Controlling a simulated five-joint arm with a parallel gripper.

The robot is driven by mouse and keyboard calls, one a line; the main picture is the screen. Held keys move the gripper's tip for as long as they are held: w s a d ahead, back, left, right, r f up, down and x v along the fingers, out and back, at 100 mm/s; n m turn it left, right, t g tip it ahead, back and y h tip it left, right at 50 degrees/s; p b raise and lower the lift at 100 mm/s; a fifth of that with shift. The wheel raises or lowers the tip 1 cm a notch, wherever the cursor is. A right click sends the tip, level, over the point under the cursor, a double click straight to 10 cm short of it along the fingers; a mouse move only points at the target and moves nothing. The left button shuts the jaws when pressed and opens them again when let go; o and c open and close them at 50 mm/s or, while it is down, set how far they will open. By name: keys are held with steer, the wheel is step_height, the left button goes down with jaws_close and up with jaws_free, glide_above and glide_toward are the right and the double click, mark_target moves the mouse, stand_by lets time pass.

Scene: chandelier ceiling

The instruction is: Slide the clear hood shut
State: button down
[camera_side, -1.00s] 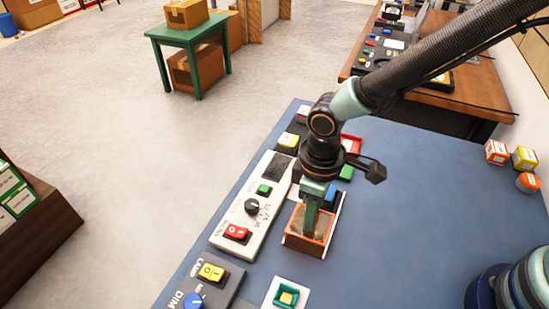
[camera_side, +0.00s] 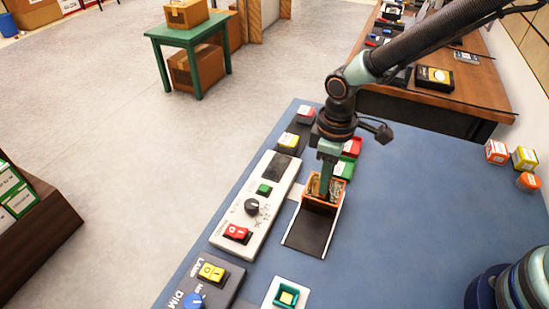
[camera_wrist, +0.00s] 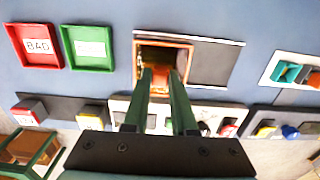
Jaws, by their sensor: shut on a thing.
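The clear hood (camera_side: 339,205) is a small orange-framed box with a see-through top. It sits at the far end of its dark track (camera_side: 308,231), whose near part is bare. In the wrist view the hood (camera_wrist: 163,42) is at the left end of the track (camera_wrist: 211,62). My gripper (camera_side: 326,190) points down and is shut on the hood; its green fingers also reach the hood in the wrist view (camera_wrist: 162,72). The fingers hide part of the hood, and what lies under it is hard to make out.
A white control panel (camera_side: 232,227) with a knob and buttons lies left of the track. Red (camera_wrist: 37,46) and green (camera_wrist: 88,48) trays lie beyond the hood. The blue table right of the track is clear.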

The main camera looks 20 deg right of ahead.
steer(key=shift+w+d+r, duration=0.1)
steer(key=shift+w+d, duration=0.2)
steer(key=shift+w, duration=0.1)
steer(key=c, duration=0.7)
jaws_free()
step_height(320, 180, up, 12)
steer(key=shift+r, duration=2.5)
steer(key=shift+c, duration=0.4)
